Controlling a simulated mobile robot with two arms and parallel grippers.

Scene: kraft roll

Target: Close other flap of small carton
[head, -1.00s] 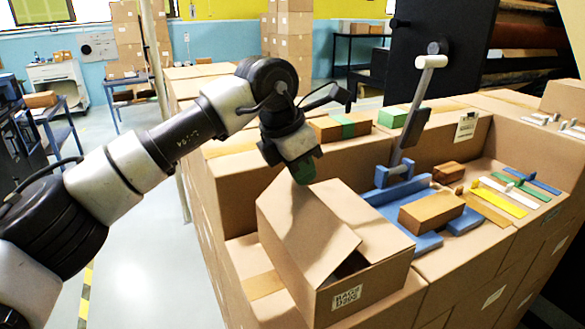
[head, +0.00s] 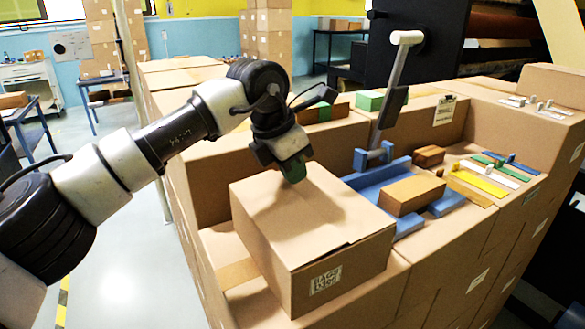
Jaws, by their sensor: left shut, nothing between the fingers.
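The small carton (head: 325,256) stands on a stack of larger cartons in the lower middle of the head view, with a printed label on its front face. Its top flap (head: 305,215) lies down nearly flat over the top, with a thin dark gap along the front right edge. My left gripper (head: 294,177) points down at the far part of the carton's top, shut and empty. Its green fingertips are at or very near the cardboard; I cannot tell if they touch. My right gripper is not in view.
A blue fixture (head: 370,180) with an upright lever (head: 395,90) stands right of the carton. A small brown box (head: 411,195) lies on the blue part. Yellow, white and green strips (head: 480,182) lie farther right. Clear floor is at the left.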

